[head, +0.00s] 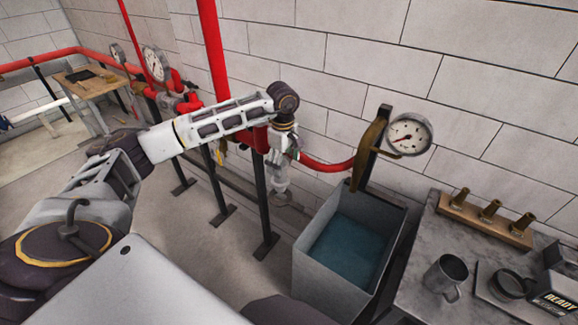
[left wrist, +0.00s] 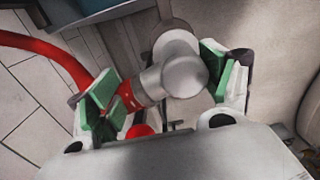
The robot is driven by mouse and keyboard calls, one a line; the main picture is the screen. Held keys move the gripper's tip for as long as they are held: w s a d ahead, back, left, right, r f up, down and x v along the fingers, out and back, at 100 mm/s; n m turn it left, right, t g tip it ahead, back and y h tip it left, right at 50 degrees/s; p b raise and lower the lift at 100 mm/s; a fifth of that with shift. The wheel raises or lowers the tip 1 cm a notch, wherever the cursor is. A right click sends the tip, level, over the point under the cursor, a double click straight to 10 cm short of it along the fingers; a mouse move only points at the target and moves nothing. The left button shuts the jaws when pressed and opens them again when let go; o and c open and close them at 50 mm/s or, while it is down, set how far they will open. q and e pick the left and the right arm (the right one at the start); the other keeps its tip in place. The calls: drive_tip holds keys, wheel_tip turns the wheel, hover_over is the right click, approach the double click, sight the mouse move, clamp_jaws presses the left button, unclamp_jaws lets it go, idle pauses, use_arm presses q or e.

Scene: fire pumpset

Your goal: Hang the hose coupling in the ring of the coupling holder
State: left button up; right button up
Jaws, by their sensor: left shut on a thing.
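My left gripper (head: 283,146) points down in front of the wall, left of the grey tank. In the left wrist view its green-padded fingers (left wrist: 163,90) are shut on a grey metal piece with a red band, which looks like the hose coupling (left wrist: 170,78). In the head view a grey part of it (head: 280,178) shows below the gripper. A dark post with a curved brown piece (head: 371,145) and a brass arm below a gauge stands at the tank's back edge. I cannot tell whether this is the coupling holder; no ring is clear. My right gripper is not in view.
The open tank (head: 325,258) holds blue-green water. A red hose (head: 328,166) runs between the gripper area and the post. A gauge (head: 408,134) juts out beside the post. The bench (head: 425,235) at right holds a mug (head: 446,275) and a brass-fitting rack (head: 485,219).

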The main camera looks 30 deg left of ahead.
sight(280, 185)
use_arm(q)
drive_tip(key=shift+a+r+n, duration=0.1)
drive_tip(key=shift+a+n, duration=0.15)
drive_tip(key=shift+n, duration=0.05)
idle(0.5)
drive_tip(key=shift+f+b, duration=2.95)
drive_tip(key=shift+f, duration=0.95)
